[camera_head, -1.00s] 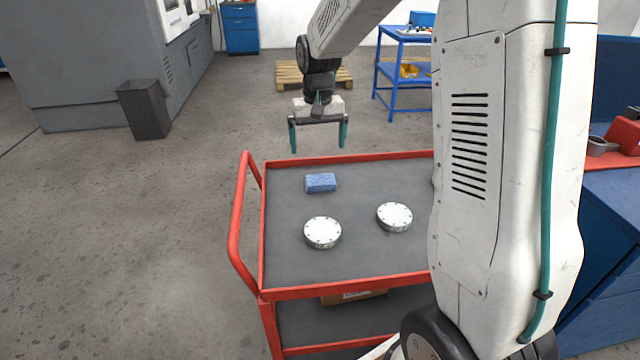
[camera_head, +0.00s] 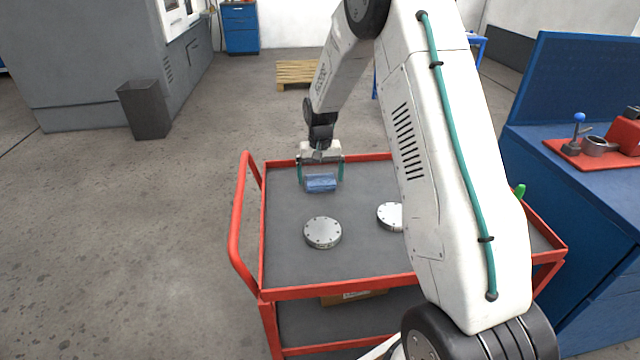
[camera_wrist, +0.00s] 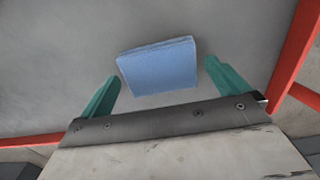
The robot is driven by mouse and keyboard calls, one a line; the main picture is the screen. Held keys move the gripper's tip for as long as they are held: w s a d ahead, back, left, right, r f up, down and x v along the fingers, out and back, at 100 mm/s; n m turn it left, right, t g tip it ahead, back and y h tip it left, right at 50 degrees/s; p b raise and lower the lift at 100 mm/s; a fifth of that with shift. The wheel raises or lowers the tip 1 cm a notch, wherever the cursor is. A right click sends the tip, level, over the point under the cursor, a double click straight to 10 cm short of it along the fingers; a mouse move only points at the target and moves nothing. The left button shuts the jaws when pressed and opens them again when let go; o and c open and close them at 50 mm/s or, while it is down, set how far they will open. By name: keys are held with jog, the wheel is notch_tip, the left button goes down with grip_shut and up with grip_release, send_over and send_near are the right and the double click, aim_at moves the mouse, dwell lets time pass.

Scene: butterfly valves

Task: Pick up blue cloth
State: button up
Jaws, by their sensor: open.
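The blue cloth (camera_head: 321,184) is a folded block lying on the grey top of the red-framed cart (camera_head: 285,255), near its far edge. My gripper (camera_head: 321,180) is low over the cart at the cloth, with its teal fingers apart. In the wrist view the cloth (camera_wrist: 158,67) lies ahead of and between the open fingers of my gripper (camera_wrist: 160,82). Gaps show between the cloth and each finger. I cannot tell the exact height of the fingertips above the cart top.
Two round metal discs, one left (camera_head: 322,232) and one right (camera_head: 389,215), lie on the cart nearer the camera. My arm partly hides the right one. The cart's raised red rim (camera_head: 340,287) surrounds the top. A blue workbench (camera_head: 580,215) stands at the right.

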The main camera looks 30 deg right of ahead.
jog(key=shift+f, duration=0.55)
jog(key=c, duration=0.9)
jog(key=shift+r, duration=0.2)
jog(key=shift+r, duration=0.25)
notch_tip(320, 180, up, 3)
jog(key=shift+r, duration=0.1)
jog(key=s, duration=1)
jog(key=s+d+r, duration=0.1)
jog(key=s, duration=0.5)
